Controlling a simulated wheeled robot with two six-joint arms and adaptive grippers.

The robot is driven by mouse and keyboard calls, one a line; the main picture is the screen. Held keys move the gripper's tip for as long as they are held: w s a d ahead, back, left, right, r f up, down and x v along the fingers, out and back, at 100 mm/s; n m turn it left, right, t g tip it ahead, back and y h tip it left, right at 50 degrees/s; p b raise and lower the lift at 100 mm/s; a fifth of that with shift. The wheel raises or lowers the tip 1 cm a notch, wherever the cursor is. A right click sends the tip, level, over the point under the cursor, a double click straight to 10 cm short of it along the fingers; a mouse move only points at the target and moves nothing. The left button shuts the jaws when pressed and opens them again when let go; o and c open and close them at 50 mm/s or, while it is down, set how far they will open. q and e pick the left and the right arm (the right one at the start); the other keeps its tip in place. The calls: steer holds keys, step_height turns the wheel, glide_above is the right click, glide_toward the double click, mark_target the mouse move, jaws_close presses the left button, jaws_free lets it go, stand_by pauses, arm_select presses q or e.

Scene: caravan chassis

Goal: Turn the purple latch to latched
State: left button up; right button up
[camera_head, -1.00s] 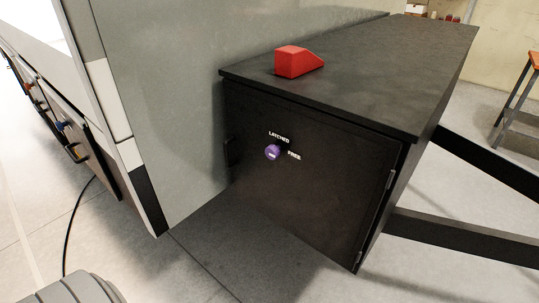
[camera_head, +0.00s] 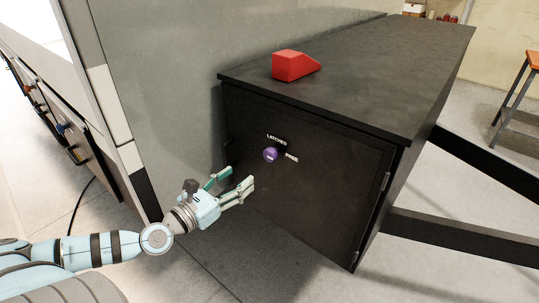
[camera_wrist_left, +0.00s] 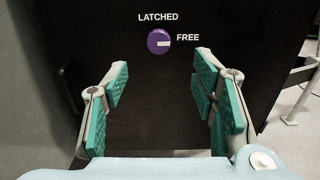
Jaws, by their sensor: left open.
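The purple latch (camera_head: 270,155) is a round knob on the front door of a black box (camera_head: 310,190). The words LATCHED above it and FREE to its right are printed in white. In the left wrist view the knob (camera_wrist_left: 159,42) has a white mark pointing right, toward FREE. My left gripper (camera_head: 238,184) is open and empty, in front of the door and to the lower left of the knob in the head view. In the left wrist view its green-padded fingers (camera_wrist_left: 158,88) stand wide apart, with the knob beyond and above them. My right gripper is not in view.
A red wedge (camera_head: 294,66) lies on the box top. A dark handle (camera_head: 229,152) is at the door's left edge, and the grey caravan wall (camera_head: 165,90) stands to the left. Black chassis beams (camera_head: 465,235) run out at right. The floor before the door is clear.

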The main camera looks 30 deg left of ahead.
mark_target(268, 156)
arm_select(q)
steer(key=w+p, duration=0.2)
steer(key=w, duration=0.2)
steer(key=w+p, duration=0.2)
steer(key=w, duration=0.3)
steer(key=w+d+p, duration=0.1)
steer(key=w+p, duration=0.1)
steer(key=w, duration=0.2)
steer(key=shift+w+d+f, duration=0.1)
steer(key=shift+w, duration=0.15)
steer(key=shift+w+f, duration=0.1)
steer(key=shift+w, duration=0.15)
steer(key=shift+c, duration=0.5)
steer(key=shift+s, duration=0.1)
steer(key=c, duration=1.1)
